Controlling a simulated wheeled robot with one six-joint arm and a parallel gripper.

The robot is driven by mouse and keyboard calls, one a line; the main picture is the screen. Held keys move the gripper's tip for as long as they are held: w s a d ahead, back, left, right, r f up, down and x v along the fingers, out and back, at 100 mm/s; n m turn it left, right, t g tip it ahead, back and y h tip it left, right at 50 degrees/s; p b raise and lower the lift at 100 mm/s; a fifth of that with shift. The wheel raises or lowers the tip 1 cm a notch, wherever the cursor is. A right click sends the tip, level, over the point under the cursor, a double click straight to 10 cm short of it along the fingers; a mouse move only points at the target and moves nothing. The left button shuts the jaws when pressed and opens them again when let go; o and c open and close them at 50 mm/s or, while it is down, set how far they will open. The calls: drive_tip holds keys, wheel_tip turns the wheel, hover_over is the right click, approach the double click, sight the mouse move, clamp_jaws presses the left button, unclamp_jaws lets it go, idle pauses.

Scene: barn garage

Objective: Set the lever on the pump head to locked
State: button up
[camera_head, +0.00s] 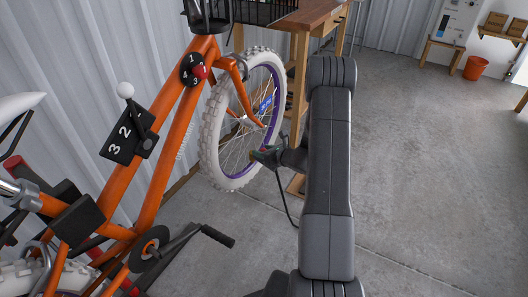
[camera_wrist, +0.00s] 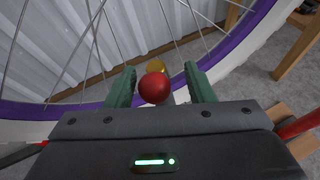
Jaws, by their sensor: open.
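In the wrist view, a round red knob (camera_wrist: 154,88) sits between the two green fingers of my gripper (camera_wrist: 160,76). It looks like the end of the pump head's lever. A small yellow part (camera_wrist: 156,66) shows just behind it, near the wheel rim. My gripper is open, with visible gaps beside the knob. In the head view, my gripper (camera_head: 264,153) is at the lower right of the orange bike's white-tyred wheel (camera_head: 214,137). The pump head's body is mostly hidden, and I cannot tell the lever's setting.
Spokes and the purple rim (camera_wrist: 240,38) lie close ahead of the fingers. A thin black hose (camera_head: 282,195) hangs below my gripper. A wooden workbench (camera_head: 301,75) stands behind the wheel. The concrete floor (camera_head: 420,180) to the right is clear.

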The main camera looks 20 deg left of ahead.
drive_tip(key=c, duration=1)
drive_tip(key=shift+o, duration=0.2)
